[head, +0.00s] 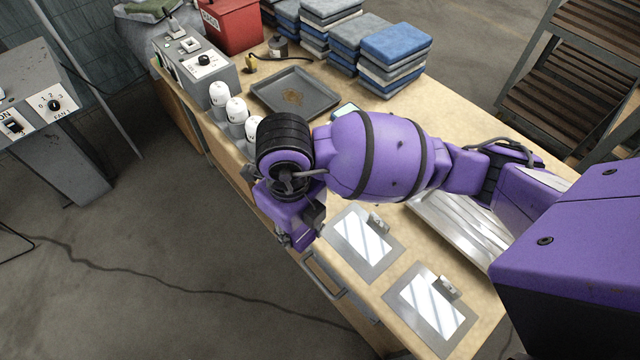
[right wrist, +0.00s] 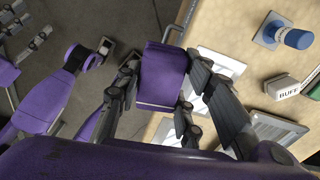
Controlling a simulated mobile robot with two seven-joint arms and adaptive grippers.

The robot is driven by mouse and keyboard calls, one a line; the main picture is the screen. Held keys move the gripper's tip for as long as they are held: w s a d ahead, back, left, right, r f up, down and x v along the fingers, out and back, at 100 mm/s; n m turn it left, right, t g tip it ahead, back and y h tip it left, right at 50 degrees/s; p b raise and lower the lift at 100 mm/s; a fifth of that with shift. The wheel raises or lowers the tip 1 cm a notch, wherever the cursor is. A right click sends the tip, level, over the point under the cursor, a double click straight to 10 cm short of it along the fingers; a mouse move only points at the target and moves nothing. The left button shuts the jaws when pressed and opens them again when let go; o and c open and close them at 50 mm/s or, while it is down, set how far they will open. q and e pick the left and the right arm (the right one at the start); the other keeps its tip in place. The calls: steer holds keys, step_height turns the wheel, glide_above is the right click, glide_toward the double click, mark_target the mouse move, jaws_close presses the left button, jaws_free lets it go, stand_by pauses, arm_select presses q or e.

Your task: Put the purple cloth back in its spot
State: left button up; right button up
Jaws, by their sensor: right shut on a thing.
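My right gripper (right wrist: 162,95) is shut on a purple cloth (right wrist: 162,72), which looks like a folded block between the two dark fingers in the right wrist view. In the head view my right gripper (head: 297,228) hangs near the table's front edge, beside a bar rail (head: 326,278). The rail also shows behind the cloth in the right wrist view (right wrist: 174,30).
Two plates with shiny panels (head: 385,268) (head: 408,292) lie on the table (head: 385,310). A ribbed metal tray (head: 455,228) is behind them. Several white-topped bottles (head: 236,108), a dark tray (head: 270,88) and folded blue-grey cloths (head: 395,55) stand farther back. The floor in front is clear.

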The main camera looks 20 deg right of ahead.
steer(key=shift+w+d+r+m, duration=0.15)
steer(key=shift+d+m, duration=0.15)
steer(key=shift+d, duration=0.2)
steer(key=shift+w+d+m, duration=0.1)
steer(key=shift+d+m, duration=0.2)
steer(key=shift+d, duration=0.15)
steer(key=w+d+f, duration=0.1)
steer(key=w+f, duration=0.2)
steer(key=w, duration=0.1)
steer(key=w+d+f, duration=0.1)
steer(key=w+f, duration=0.2)
steer(key=w, duration=0.1)
steer(key=w+f, duration=0.3)
steer(key=w, duration=0.1)
steer(key=shift+w+d+b, duration=0.3)
steer(key=shift+d+b, duration=0.05)
steer(key=shift+d, duration=0.05)
steer(key=shift+w+f, duration=0.2)
steer(key=shift+f, duration=0.05)
arm_select(q)
steer(key=shift+w+d+f, duration=0.15)
steer(key=shift+f, duration=0.3)
arm_select(e)
steer(key=shift+f, duration=1.55)
steer(key=shift+f, duration=0.15)
steer(key=o, duration=1.3)
arm_select(q)
steer(key=shift+f, duration=0.1)
